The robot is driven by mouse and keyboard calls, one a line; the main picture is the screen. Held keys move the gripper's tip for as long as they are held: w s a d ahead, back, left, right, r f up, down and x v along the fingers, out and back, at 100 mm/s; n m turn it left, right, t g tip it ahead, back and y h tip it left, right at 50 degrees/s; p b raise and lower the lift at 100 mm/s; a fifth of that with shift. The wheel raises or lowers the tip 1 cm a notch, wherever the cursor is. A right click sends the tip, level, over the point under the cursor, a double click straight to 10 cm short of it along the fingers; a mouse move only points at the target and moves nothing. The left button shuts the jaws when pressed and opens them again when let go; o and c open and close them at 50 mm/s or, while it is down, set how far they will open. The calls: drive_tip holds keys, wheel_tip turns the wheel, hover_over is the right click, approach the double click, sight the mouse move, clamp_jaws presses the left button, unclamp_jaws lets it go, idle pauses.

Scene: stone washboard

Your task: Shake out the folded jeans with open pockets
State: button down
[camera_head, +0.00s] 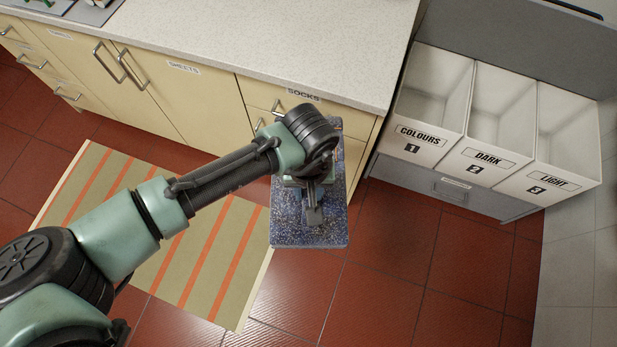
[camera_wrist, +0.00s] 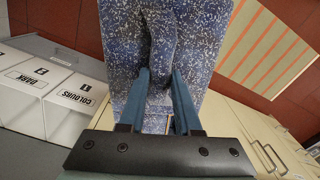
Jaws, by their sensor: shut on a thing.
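The folded jeans (camera_head: 287,226) show as a flat, rectangular, blue speckled bundle, centre right in the head view, beside the cabinet front. A little orange shows at the right edge. My gripper (camera_head: 313,203) is over the bundle and hides part of it, along with my arm. In the wrist view the jeans (camera_wrist: 122,40) fill the upper middle. The fingers of my gripper (camera_wrist: 161,84) are shut on a raised ridge of the speckled cloth. Pockets cannot be made out. How high the bundle is above the floor is hard to tell.
A pale counter (camera_head: 230,35) with labelled cabinets stands behind. Three white bins marked COLOURS (camera_head: 428,110), DARK (camera_head: 485,130) and LIGHT (camera_head: 552,150) stand at right. A striped rug (camera_head: 207,260) lies below my arm. The red tiled floor (camera_head: 400,270) is clear at lower right.

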wheel_tip(320, 180, up, 20)
wheel_tip(320, 180, down, 20)
drive_tip(key=shift+f, duration=0.1)
idle(0.9)
idle(0.6)
